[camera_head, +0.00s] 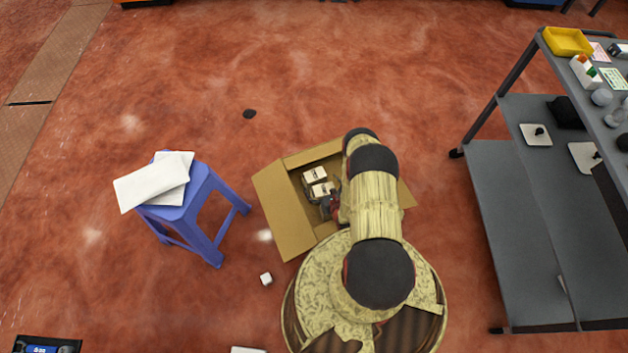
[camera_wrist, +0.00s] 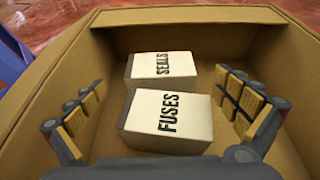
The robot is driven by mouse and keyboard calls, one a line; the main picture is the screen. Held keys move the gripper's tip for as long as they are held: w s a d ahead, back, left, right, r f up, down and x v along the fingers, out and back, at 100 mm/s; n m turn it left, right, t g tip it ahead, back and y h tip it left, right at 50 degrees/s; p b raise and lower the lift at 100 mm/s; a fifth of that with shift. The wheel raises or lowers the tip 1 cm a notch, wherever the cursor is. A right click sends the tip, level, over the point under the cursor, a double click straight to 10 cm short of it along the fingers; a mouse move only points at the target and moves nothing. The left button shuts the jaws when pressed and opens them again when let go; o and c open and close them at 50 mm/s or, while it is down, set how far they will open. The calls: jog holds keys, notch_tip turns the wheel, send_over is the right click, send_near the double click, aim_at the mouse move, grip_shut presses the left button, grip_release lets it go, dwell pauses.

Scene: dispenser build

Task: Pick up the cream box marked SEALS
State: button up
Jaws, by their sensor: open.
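The cream box marked SEALS (camera_wrist: 161,66) lies in an open cardboard carton, in the upper middle of the wrist view. A similar cream box marked FUSES (camera_wrist: 170,120) lies nearer to my wrist, in front of the SEALS box. My gripper (camera_wrist: 163,95) is open, with one finger on each side of the boxes and nothing held. In the head view the two small cream boxes (camera_head: 315,174) show inside the carton (camera_head: 281,213), and my arm reaches over its right side. My gripper (camera_head: 330,203) is small and dark there, next to the boxes.
The carton's walls (camera_wrist: 190,15) surround the boxes and fingers. A blue stool (camera_head: 205,205) with white papers stands left of the carton. A grey shelf rack (camera_head: 500,200) stands at the right. A small white cube (camera_head: 266,279) lies on the floor. Open floor lies beyond the carton.

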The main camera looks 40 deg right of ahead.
aim_at(316, 178)
jog(key=b+x, duration=0.1)
jog(key=x, duration=0.3)
jog(key=shift+f, duration=0.15)
jog(key=shift+w+d, duration=0.1)
jog(key=shift+w, duration=0.2)
jog(key=shift+c, duration=1.1)
jog(key=c, duration=1.1)
